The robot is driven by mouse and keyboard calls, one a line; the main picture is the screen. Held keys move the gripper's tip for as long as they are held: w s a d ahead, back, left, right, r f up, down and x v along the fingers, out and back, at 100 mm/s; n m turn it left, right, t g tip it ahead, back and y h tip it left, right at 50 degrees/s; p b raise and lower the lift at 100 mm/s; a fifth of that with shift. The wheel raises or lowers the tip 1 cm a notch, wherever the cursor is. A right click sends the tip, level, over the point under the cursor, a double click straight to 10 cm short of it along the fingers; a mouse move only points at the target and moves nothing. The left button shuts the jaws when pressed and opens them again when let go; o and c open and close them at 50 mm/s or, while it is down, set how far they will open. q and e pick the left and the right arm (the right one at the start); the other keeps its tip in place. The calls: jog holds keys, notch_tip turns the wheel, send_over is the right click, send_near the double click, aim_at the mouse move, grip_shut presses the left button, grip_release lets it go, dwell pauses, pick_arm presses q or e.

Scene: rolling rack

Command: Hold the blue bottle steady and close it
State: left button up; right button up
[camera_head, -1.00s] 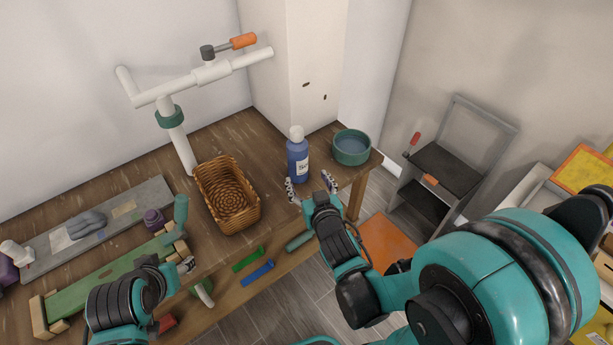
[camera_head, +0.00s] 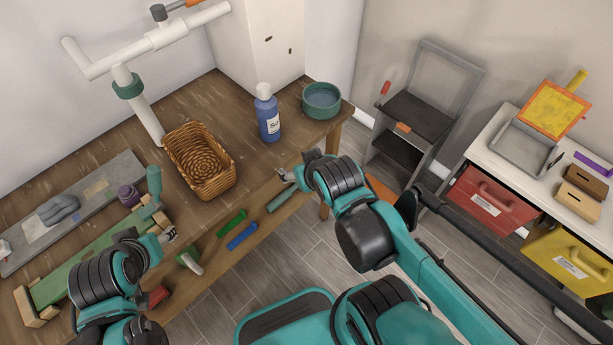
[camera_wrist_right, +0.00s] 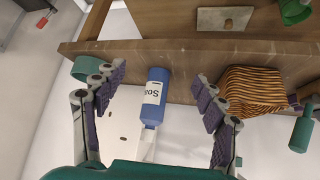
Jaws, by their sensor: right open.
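The blue bottle (camera_head: 269,118) stands upright on the wooden bench with a white top (camera_head: 264,91) on it and a white label. My right gripper (camera_head: 284,174) is at the bench's front edge, in front of the bottle and apart from it. In the right wrist view my right gripper (camera_wrist_right: 158,98) is open, with the bottle (camera_wrist_right: 158,88) visible between its spread fingers, farther off. My left gripper (camera_head: 168,237) is over the green board at the bench's front left, away from the bottle; its finger opening is too small to judge.
A wicker basket (camera_head: 200,184) is left of the bottle, and a teal bowl (camera_head: 322,101) is to its right near the bench end. A white stand (camera_head: 140,100) rises behind the basket. A grey rack (camera_head: 415,125) stands at right.

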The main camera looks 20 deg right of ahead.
jog(key=s, duration=0.2)
jog(key=s+g, duration=0.1)
jog(key=s, duration=0.1)
jog(key=shift+a+r, duration=0.25)
jog(key=shift+a, duration=0.1)
